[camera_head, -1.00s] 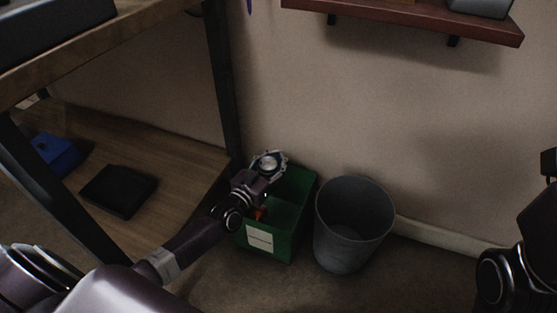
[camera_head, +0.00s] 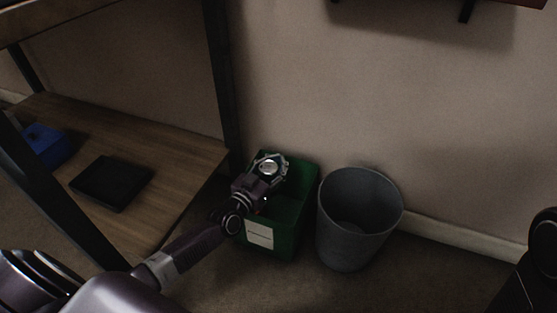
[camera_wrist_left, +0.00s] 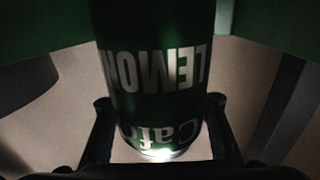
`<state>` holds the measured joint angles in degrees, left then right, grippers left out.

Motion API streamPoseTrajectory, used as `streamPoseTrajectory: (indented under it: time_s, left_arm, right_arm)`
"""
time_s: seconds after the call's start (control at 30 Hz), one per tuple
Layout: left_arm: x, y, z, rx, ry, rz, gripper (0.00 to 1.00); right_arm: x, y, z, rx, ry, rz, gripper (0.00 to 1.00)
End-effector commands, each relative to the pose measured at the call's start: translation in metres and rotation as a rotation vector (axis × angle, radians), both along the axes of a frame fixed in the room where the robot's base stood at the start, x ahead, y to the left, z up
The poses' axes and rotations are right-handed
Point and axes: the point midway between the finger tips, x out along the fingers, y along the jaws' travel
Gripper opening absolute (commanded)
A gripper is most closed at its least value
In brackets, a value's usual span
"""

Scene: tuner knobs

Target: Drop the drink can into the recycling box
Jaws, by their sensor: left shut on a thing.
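The drink can (camera_wrist_left: 155,80) fills the middle of the left wrist view. It is dark green with pale lettering that reads "LEMON" upside down. My left gripper (camera_wrist_left: 160,130) is shut on it, one finger on each side. In the head view my left gripper (camera_head: 270,168) is over the back left part of the green recycling box (camera_head: 287,225), which has a white label on its front. There the can shows only its round silver end (camera_head: 269,167) between the fingers. Part of the box's inside is hidden by my arm. My right gripper is not clearly in view.
A grey bin (camera_head: 358,222) stands just right of the box. A wooden shelf unit (camera_head: 150,150) with a black flat item (camera_head: 112,183) and a blue box (camera_head: 47,146) is at the left. A dark red wall shelf (camera_head: 440,6) is above.

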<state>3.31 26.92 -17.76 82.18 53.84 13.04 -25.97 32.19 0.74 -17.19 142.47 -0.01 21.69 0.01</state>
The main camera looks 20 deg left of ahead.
Motion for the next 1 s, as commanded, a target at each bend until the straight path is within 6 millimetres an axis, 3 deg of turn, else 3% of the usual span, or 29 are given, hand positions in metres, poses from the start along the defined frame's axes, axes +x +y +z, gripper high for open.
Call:
streamPoseTrajectory:
  time_s: [0.03,0.07,0.1,0.33,0.67,1.0]
  left_arm:
    - [0.000,0.000,0.000,0.000,0.000,0.000,0.22]
    - [0.000,0.000,0.000,0.000,0.000,0.000,0.37]
    - [0.000,0.000,0.000,0.000,0.000,0.000,0.41]
    - [0.000,0.000,0.000,0.000,0.000,0.000,0.65]
    - [0.000,-0.001,0.003,-0.002,0.000,0.000,0.65]
    - [0.000,0.000,0.051,-0.007,-0.004,0.002,0.65]
  right_arm:
    - [0.000,0.000,0.000,0.000,0.000,0.000,0.40]
    - [0.000,0.000,0.000,0.000,0.000,0.000,0.40]
    - [0.000,0.000,0.000,0.000,0.000,0.000,0.40]
    - [0.000,0.000,0.000,0.000,0.000,0.000,0.40]
    - [0.000,0.000,-0.001,0.001,0.000,0.000,0.40]
    - [0.000,0.000,0.000,0.000,0.000,0.000,0.40]
